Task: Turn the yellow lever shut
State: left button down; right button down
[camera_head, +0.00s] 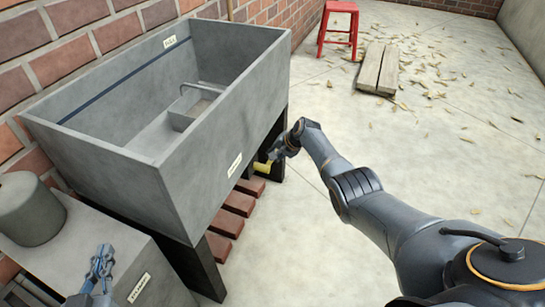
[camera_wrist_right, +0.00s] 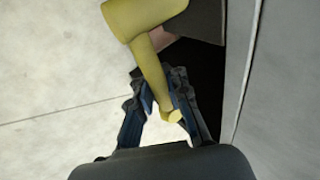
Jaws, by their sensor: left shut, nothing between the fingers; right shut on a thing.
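In the right wrist view the yellow lever (camera_wrist_right: 152,65) has a thick round head at the top and a thinner arm running down between the fingers. My right gripper (camera_head: 276,154) is shut on that arm; it also shows in the right wrist view (camera_wrist_right: 160,82). My left gripper (camera_head: 104,258) is shut and empty at the lower left, above a grey block, well away from the lever. The right fingertips are partly hidden by my forearm in the head view.
The grey tub (camera_head: 150,172) stands on dark legs against a brick wall, with a small tray inside. Reddish slats (camera_head: 240,203) lie beneath it. A grey cylinder (camera_head: 30,208) stands at left. A red stool (camera_head: 338,28) and planks (camera_head: 377,69) are farther back on leaf-strewn open floor.

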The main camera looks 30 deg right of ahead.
jog(key=shift+s+d+f, duration=0.2)
jog(key=shift+s, duration=0.05)
jog(key=c, duration=1.7)
grip_release()
jog(key=shift+o, duration=0.7)
jog(key=shift+s+r, duration=0.1)
jog(key=shift+r, duration=0.1)
jog(key=shift+r, duration=0.1)
jog(key=v, duration=1.1)
jog(key=shift+r, duration=0.35)
jog(key=shift+d, duration=0.1)
